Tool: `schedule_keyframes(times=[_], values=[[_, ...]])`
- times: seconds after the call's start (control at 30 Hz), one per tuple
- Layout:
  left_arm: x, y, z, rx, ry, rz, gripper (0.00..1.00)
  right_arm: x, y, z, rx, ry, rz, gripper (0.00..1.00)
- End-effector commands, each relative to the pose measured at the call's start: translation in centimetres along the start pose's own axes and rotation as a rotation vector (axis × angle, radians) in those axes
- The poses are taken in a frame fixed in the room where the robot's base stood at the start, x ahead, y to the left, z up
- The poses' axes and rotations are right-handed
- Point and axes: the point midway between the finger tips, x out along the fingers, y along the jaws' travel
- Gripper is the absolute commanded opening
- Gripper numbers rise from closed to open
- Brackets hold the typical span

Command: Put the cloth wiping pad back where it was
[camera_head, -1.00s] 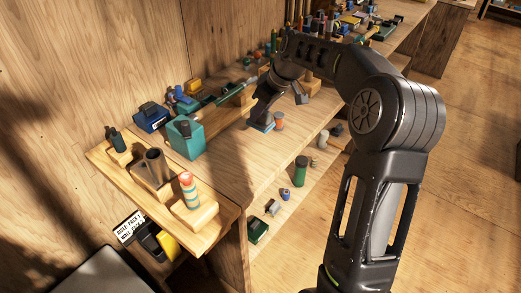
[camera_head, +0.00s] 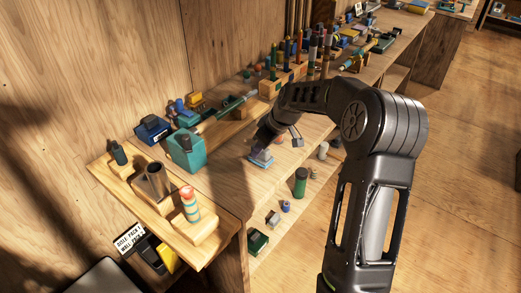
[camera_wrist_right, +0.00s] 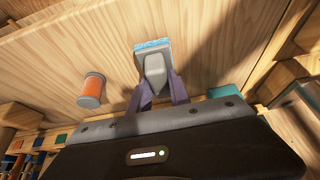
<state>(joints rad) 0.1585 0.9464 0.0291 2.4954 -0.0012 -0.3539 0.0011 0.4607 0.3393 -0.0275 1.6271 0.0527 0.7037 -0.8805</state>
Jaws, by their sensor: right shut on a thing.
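The wiping pad (camera_head: 261,158) has a grey body and a light blue face. My right gripper (camera_head: 267,146) is shut on it over the near part of the wooden bench top. In the right wrist view, the fingers (camera_wrist_right: 156,88) close on both sides of the grey grip of the pad (camera_wrist_right: 152,49), with the blue strip at its far end. I cannot tell whether the pad touches the bench. My left gripper is out of view.
Wooden holders with a striped float (camera_head: 190,205) stand at the bench end. A lower shelf holds a green cylinder (camera_head: 300,181).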

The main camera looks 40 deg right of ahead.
Motion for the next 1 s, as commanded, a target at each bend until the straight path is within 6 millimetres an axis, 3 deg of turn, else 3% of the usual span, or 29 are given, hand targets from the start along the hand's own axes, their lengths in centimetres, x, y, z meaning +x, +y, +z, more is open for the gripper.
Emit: schedule_keyframes(times=[0.1,0.47,0.5,0.77,1.0], values=[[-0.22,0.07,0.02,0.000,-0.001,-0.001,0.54,0.97,0.03,0.50,0.000,0.000,0.000,0.00],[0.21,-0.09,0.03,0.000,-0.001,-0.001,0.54,1.42,0.03,0.68,-0.001,0.001,0.001,0.00],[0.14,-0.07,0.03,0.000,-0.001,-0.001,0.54,1.34,0.03,0.64,-0.001,0.001,0.001,0.25],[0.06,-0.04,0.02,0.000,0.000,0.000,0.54,1.28,0.02,0.62,-0.001,0.000,0.001,0.45],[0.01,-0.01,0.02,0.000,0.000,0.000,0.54,1.23,0.02,0.59,-0.001,0.000,0.001,0.45]])
